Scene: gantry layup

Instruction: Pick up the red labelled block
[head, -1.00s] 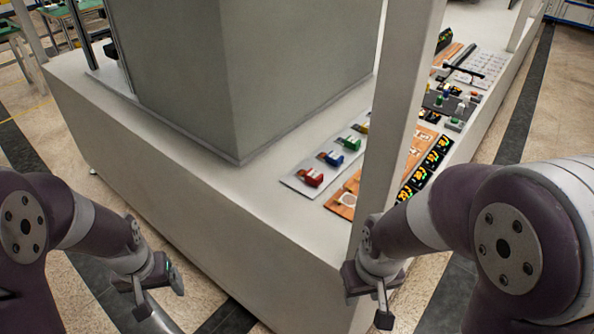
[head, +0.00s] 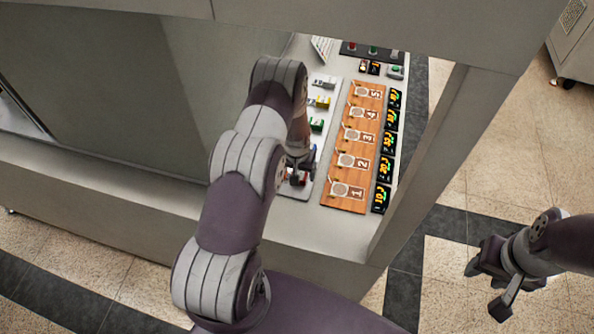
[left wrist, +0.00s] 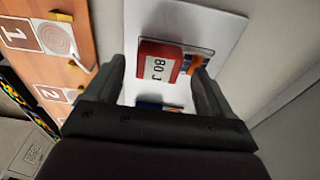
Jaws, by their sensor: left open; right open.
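The red labelled block (left wrist: 152,49) sits on a white board (left wrist: 222,22) in the left wrist view, with a white label on its side and an orange-and-grey part beside it. My left gripper (left wrist: 157,70) is open, with one finger on each side of the block. I cannot tell whether the fingers touch it. In the head view my left gripper (head: 299,168) is over the near end of the board and hides most of the block. My right gripper (head: 487,290) is open and empty, out over the floor at the right.
A blue block (left wrist: 150,100) is partly hidden by my left gripper. A green block (head: 316,125) and a yellow one (head: 319,102) stand farther along the board. A wooden board with numbered places (head: 347,178) and black displays (head: 381,198) lie to the right. A beam crosses above the table.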

